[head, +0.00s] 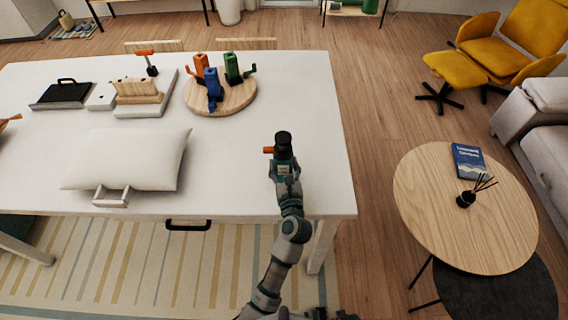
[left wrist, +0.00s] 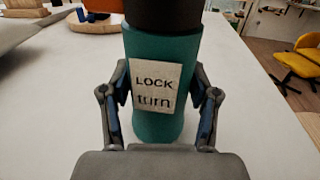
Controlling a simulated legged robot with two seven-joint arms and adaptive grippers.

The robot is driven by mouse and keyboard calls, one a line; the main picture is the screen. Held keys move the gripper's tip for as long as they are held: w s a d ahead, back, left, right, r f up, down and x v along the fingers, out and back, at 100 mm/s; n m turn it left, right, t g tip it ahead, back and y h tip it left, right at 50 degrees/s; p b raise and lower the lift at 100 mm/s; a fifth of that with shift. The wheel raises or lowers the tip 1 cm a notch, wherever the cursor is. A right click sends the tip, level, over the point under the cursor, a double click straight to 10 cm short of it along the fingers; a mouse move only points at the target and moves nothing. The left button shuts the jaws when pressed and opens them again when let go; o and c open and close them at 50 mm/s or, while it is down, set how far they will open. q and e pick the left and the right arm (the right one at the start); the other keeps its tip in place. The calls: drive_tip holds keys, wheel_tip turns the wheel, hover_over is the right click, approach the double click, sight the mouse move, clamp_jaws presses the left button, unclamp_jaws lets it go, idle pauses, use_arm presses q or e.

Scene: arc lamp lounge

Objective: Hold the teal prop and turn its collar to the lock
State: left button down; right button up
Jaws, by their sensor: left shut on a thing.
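The teal prop (head: 283,158) stands upright near the right edge of the white table (head: 240,185). In the left wrist view the teal prop (left wrist: 160,122) is a cylinder with a pale label reading "LOCK turn" (left wrist: 155,89). Its dark collar (head: 283,139) is on top; the collar's upper part is cut off in the left wrist view (left wrist: 163,14). An orange tab (head: 268,150) sticks out to the left in the head view. My left gripper (head: 285,171) is shut on the prop, one finger on each side. My right gripper is not seen.
A round wooden board (head: 222,108) with orange, blue and green props stands at the table's back. A white cushion (head: 128,158) lies left on the table. A round wooden side table (head: 430,200) stands right. Table space around the prop is clear.

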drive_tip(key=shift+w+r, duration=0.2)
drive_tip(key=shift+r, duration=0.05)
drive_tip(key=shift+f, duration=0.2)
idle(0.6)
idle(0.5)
